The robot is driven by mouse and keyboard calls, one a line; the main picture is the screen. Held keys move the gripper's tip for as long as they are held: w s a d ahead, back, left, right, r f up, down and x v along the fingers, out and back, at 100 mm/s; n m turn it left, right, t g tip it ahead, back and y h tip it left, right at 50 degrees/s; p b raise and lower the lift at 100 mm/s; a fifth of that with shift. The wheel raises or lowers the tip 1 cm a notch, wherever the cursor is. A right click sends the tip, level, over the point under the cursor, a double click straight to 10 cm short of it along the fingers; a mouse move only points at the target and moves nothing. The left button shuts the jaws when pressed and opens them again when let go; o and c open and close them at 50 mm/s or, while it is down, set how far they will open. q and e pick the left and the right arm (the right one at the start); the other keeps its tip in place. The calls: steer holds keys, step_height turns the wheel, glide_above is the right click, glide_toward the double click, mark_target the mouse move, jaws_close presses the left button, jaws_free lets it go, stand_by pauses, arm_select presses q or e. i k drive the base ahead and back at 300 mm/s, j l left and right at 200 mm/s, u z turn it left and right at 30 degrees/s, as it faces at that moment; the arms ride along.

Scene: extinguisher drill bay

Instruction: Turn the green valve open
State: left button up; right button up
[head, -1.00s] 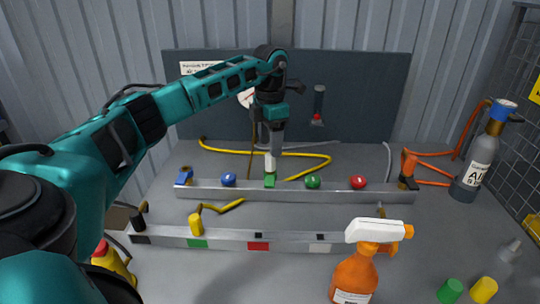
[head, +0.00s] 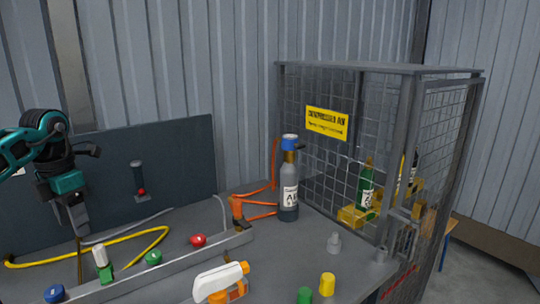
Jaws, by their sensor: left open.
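A green valve (head: 106,273) with a pale upright piece (head: 100,256) on top stands on the grey rail at the lower left of the head view. A round green knob (head: 153,258) sits to its right on the same rail. My left gripper (head: 78,226) is at the left, pointing down. It is open, and its fingertips appear apart from the green valve, above and to the left of it. I cannot tell the gap in depth. My right gripper is not in view.
A red knob (head: 198,240) and a blue knob (head: 54,293) share the rail. A grey gas bottle (head: 289,200) stands before the mesh cage (head: 335,150). Yellow (head: 327,284) and green (head: 305,295) pieces sit at the front.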

mark_target(153, 258)
steer(key=k, duration=0.85)
